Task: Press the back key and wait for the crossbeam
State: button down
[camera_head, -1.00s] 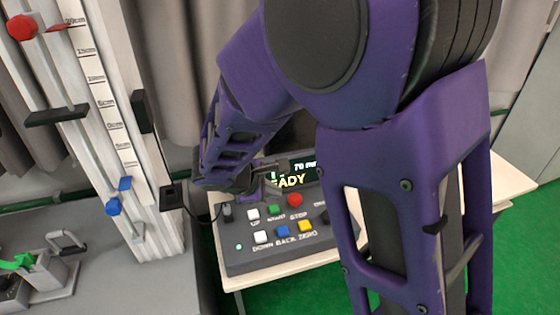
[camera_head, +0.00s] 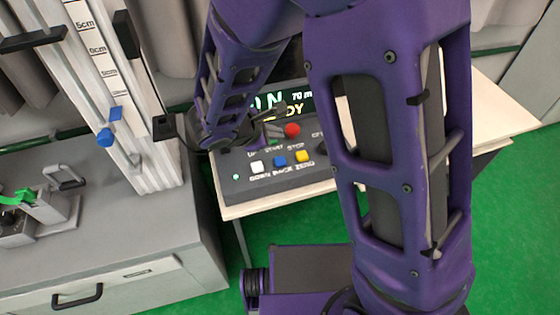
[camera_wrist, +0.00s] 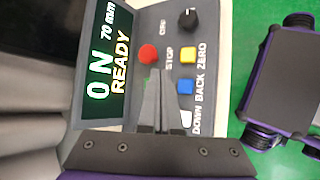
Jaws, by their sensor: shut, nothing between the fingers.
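The control box (camera_head: 235,190) stands on a pale table. Its blue BACK key (camera_wrist: 186,87) shows in the wrist view between the yellow ZERO key (camera_wrist: 188,56) and the white DOWN key (camera_wrist: 186,119). In the head view the blue key (camera_head: 280,161) is in the front row. My gripper (camera_wrist: 157,82) is shut and empty, its tips over the upper row beside the blue key, hiding most of the green START key. I cannot tell its height. The display (camera_wrist: 105,62) reads 0 N, 70 mm, READY. A black bar on the tower, perhaps the crossbeam (camera_head: 32,41), is near the 5 cm mark.
The scaled tower (camera_head: 125,120) stands left of the box on a grey cabinet (camera_head: 130,245).

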jog(key=b, duration=0.4)
send_over(276, 162)
notch_tip(276, 162, down, 6)
jog(key=shift+r, duration=0.15)
jog(key=shift+f+b, duration=0.4)
jog(key=shift+f, duration=0.15)
jog(key=shift+f, duration=0.15)
dwell(1.1)
jog(key=shift+f+b, duration=0.3)
jog(key=shift+b, duration=0.35)
jog(key=shift+s+f, duration=0.1)
jog(key=shift+f, duration=0.35)
dwell(0.4)
jog(key=shift+r, duration=0.1)
jog(key=shift+r+p, duration=0.6)
jog(key=shift+r, duration=0.25)
jog(key=shift+r+p, duration=1.75)
jog(key=shift+r, duration=0.75)
